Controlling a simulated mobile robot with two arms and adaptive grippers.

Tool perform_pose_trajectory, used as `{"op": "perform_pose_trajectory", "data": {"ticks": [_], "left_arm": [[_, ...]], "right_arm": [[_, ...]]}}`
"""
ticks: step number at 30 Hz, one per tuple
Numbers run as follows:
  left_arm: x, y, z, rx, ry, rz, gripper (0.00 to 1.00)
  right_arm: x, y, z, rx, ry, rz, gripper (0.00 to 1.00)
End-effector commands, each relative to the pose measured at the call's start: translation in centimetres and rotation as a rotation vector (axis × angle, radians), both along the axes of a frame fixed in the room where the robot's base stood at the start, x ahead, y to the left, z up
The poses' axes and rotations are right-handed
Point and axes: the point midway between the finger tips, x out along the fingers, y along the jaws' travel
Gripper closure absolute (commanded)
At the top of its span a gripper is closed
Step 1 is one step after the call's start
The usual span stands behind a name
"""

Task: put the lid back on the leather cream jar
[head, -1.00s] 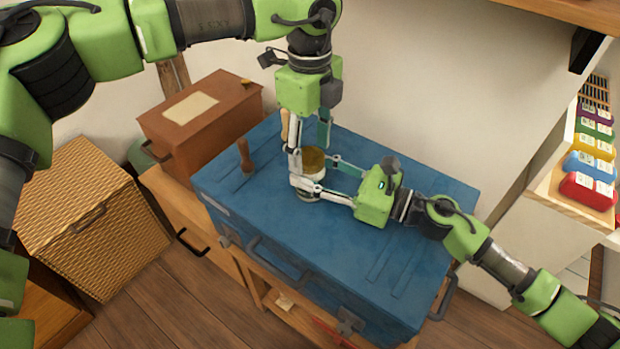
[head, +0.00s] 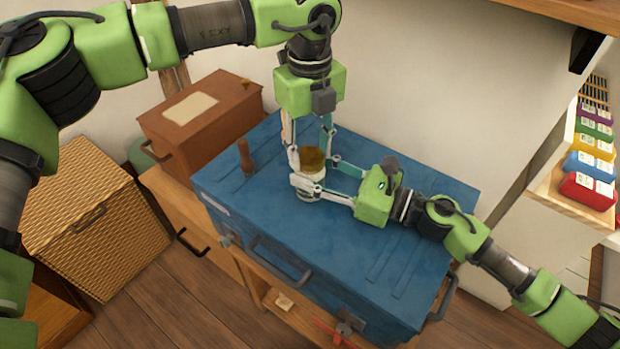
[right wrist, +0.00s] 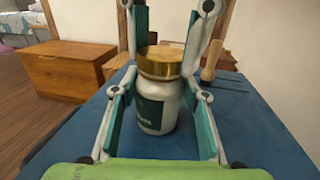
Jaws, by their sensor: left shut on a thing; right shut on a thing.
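The leather cream jar (right wrist: 157,105) is white with a dark green label and stands upright on the blue trunk; it also shows in the head view (head: 309,191). The gold lid (right wrist: 160,61) sits level on its mouth, with no gap that I can see; in the head view the lid (head: 312,160) is partly hidden by fingers. My left gripper (head: 311,153) points down from above and is shut on the lid. My right gripper (head: 318,182) comes in from the right, low and level, and is shut on the jar's body.
The blue trunk (head: 400,210) has free top around the jar. A wooden-handled tool (head: 245,157) stands to the left; its handle also shows in the right wrist view (right wrist: 211,60). A brown box (head: 205,125) and a wicker chest (head: 95,220) are farther left.

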Motion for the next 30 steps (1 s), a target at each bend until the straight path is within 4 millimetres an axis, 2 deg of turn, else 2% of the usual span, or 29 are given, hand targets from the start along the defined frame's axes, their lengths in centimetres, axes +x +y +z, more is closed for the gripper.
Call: {"op": "perform_pose_trajectory", "data": {"ticks": [30], "left_arm": [[0.04,-0.07,-0.13,0.0,0.0,-1.915,0.89]], "right_arm": [[-0.03,0.03,0.05,0.001,0.0,0.001,1.0]]}}
